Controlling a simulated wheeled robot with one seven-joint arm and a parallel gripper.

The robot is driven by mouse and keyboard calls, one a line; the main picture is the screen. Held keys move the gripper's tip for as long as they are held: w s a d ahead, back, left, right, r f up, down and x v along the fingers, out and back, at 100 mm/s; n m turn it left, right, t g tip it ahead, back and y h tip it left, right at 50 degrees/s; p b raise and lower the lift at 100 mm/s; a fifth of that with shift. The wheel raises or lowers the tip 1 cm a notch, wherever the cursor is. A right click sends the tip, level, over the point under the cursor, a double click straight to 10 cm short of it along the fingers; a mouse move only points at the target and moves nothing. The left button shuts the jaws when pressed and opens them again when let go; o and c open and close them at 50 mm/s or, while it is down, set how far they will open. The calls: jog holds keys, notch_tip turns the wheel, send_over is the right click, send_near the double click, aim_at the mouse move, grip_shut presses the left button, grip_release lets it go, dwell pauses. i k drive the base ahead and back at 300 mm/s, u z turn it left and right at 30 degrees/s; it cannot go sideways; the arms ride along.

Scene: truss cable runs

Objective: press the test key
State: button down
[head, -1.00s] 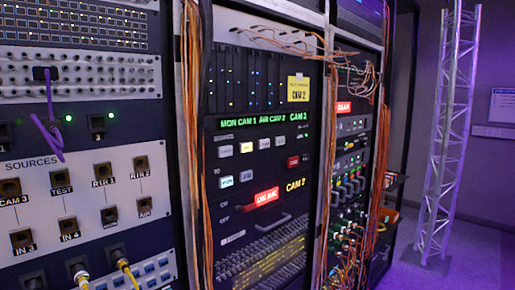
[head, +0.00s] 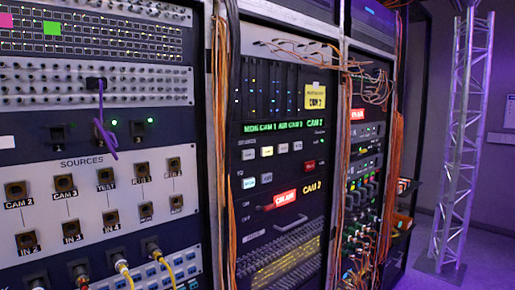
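The middle rack holds a black panel with a green display (head: 273,127) reading "MON CAM 1 AIR CAM 2". Below it is a row of small keys, among them a pale lit key (head: 267,151), with a dark red key (head: 309,165) at the right. The key legends are too small to read, so I cannot tell which is the test key. On the left "SOURCES" panel (head: 82,200), a socket (head: 105,175) is labelled "TEST". My gripper is not in view.
Orange cables (head: 222,170) hang between the left and middle racks. A purple cable (head: 105,132) and yellow-ended plugs (head: 155,250) stick out from the left rack. A lattice truss (head: 460,150) stands at the right, with open floor (head: 490,255) beside it.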

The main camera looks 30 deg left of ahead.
aim_at(298, 145)
jog(key=u, duration=1.65)
jog(key=i, duration=0.5)
jog(key=z, duration=0.05)
